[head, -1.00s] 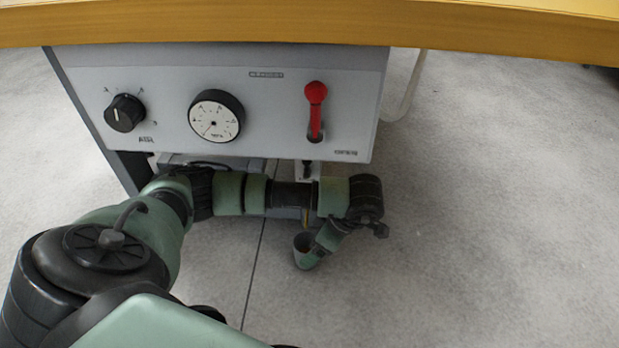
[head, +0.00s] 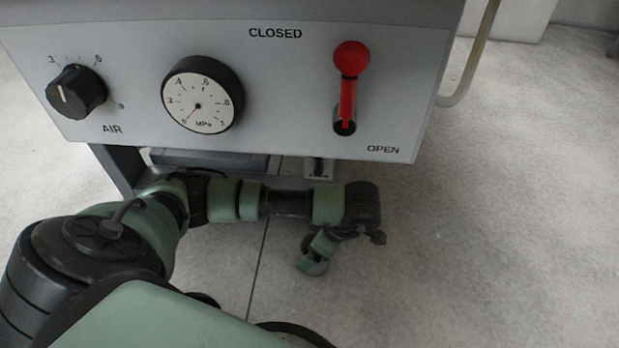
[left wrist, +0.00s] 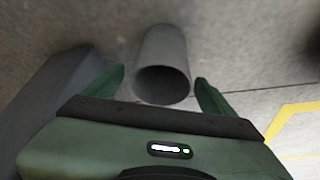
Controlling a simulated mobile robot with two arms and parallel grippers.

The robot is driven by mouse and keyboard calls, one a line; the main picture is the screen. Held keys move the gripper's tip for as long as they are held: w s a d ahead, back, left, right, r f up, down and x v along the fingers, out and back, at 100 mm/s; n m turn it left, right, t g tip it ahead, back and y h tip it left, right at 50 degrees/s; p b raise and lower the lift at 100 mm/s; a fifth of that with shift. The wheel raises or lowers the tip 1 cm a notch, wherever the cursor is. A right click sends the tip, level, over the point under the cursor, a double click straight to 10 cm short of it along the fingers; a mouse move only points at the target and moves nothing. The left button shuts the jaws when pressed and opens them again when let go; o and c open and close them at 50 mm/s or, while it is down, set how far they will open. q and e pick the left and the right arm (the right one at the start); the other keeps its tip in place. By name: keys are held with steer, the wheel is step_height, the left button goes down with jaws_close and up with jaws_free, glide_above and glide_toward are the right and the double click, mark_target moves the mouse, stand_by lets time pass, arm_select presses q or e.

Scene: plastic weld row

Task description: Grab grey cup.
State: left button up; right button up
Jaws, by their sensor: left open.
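The grey cup (left wrist: 162,55) shows in the left wrist view as a plain grey cylinder with its dark open mouth facing the camera. My left gripper (left wrist: 163,88) is open, with one green finger on each side of the cup's mouth. I cannot tell whether the fingers touch it. In the head view my left gripper (head: 312,262) points down below the panel, near the floor. The cup is mostly or wholly hidden by the gripper there. My right gripper is not in view.
A grey machine panel (head: 270,130) with a black AIR knob (head: 76,92), a pressure gauge (head: 203,95) and a red lever (head: 348,80) hangs over my left forearm. The concrete floor (head: 480,240) to the right is clear. Yellow floor marking (left wrist: 290,125) shows in the wrist view.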

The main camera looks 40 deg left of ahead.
arm_select(q)
steer(key=shift+d+r, duration=0.1)
steer(key=shift+r, duration=0.05)
steer(key=shift+c, duration=0.4)
jaws_close()
